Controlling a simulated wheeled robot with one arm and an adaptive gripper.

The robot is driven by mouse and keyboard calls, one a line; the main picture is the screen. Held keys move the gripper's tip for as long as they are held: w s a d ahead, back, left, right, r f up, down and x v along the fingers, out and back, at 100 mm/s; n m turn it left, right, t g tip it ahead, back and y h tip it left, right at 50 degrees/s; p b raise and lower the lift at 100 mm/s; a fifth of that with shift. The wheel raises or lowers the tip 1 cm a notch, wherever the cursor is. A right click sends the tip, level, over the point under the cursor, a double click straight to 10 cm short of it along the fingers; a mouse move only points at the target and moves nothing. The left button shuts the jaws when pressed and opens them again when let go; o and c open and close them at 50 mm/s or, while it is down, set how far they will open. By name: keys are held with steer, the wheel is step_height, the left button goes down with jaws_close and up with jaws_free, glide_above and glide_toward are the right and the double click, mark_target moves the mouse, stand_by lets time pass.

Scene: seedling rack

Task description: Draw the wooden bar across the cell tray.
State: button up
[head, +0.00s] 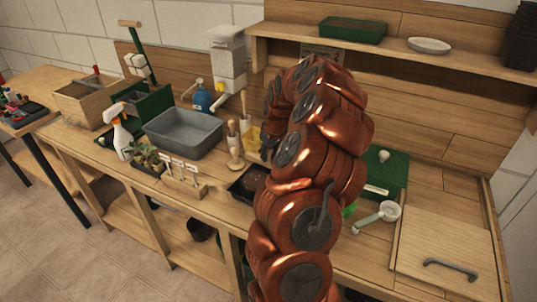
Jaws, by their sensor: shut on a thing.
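A black tray (240,190) with brown soil stands on the bench in the head view, just left of my arm. My arm covers its right part, and I cannot tell whether it is the cell tray. I cannot make out the wooden bar.
A grey basin (183,134), a spray bottle (121,138) and a small plant tray (147,165) stand to the left. A shelf (460,60) runs above.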

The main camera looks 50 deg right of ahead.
mark_target(253, 178)
steer(key=shift+s+a+b, duration=0.2)
steer(key=shift+a+b, duration=0.5)
steer(key=shift+a, duration=0.2)
steer(key=shift+s+a+f+b, duration=0.1)
steer(key=shift+s+a+b, duration=0.1)
steer(key=shift+a+b, duration=0.8)
steer(key=shift+a, duration=0.15)
steer(key=shift+a, duration=0.15)
steer(key=shift+s+a+b, duration=0.2)
steer(key=shift+a+b, duration=0.35)
steer(key=shift+a, duration=0.25)
steer(key=shift+a, duration=0.15)
steer(key=shift+s+a+b, duration=0.25)
steer(key=shift+a+b, duration=0.45)
steer(key=shift+a, duration=0.2)
steer(key=shift+a, duration=0.1)
